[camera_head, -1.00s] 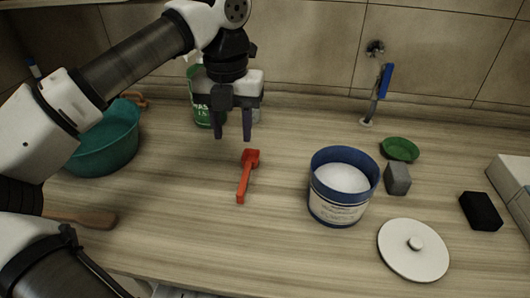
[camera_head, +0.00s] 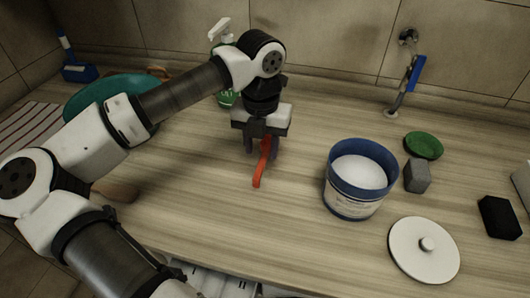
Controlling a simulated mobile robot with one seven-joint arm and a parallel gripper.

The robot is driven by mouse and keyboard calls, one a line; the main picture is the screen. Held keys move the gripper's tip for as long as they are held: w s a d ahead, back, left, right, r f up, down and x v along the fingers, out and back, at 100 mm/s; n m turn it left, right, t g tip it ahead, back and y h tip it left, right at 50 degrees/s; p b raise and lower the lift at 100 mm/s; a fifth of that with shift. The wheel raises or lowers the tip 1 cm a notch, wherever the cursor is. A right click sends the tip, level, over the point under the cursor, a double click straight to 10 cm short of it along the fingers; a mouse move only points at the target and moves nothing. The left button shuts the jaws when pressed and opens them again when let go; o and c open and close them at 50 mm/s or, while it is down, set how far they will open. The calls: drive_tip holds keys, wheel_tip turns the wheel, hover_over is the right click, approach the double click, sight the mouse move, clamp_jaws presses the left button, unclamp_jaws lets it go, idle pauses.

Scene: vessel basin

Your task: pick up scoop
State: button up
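The red scoop (camera_head: 258,174) lies on the wooden counter, left of the blue tub, its handle pointing toward the front. My gripper (camera_head: 263,148) points down over the scoop's far end. Its two fingers are apart, one on each side of that end, and low near the counter. A gap seems to remain between the fingers and the scoop; contact cannot be made out. The scoop's far end is partly hidden by the gripper.
A blue tub (camera_head: 341,192) of white powder stands to the right, with a white round lid (camera_head: 405,262) in front. A grey block (camera_head: 417,176), green dish (camera_head: 424,145) and black block (camera_head: 499,218) lie farther right. A teal basin (camera_head: 86,97) is behind my arm.

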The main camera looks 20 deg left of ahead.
sight(262, 160)
drive_tip(key=shift+f+p, duration=0.4)
drive_tip(key=shift+f, duration=1.35)
clamp_jaws()
drive_tip(key=shift+r, duration=0.15)
wheel_tip(262, 160, up, 20)
drive_tip(key=b, duration=0.3)
